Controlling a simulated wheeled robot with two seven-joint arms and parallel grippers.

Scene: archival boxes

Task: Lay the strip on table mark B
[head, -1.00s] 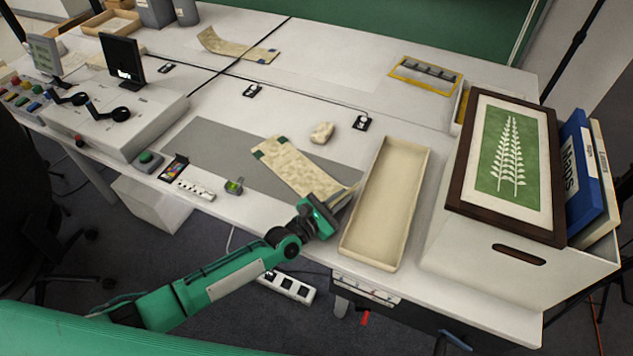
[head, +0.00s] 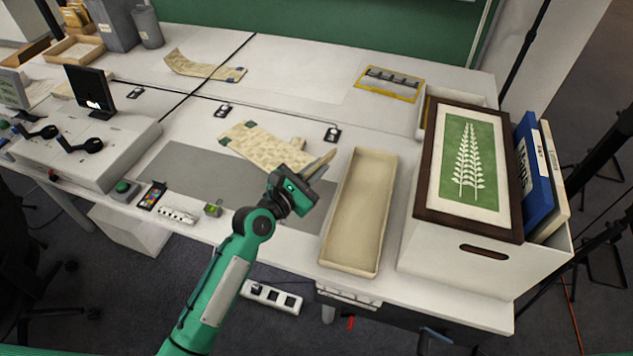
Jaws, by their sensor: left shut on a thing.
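A beige patterned strip (head: 262,146) with a dark green patch near its far left end is held by my left gripper (head: 308,180) at its near right end. The gripper is shut on it, and the strip reaches away to the upper left, above the grey mat. Its near end is partly hidden by the gripper. My right gripper is not in view.
A second strip (head: 204,68) lies curled at the back. An empty cream tray (head: 381,215) stands right of my gripper. A white box (head: 460,265) with a framed leaf picture (head: 466,165) stands beyond it. The grey mat (head: 190,175) is partly clear.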

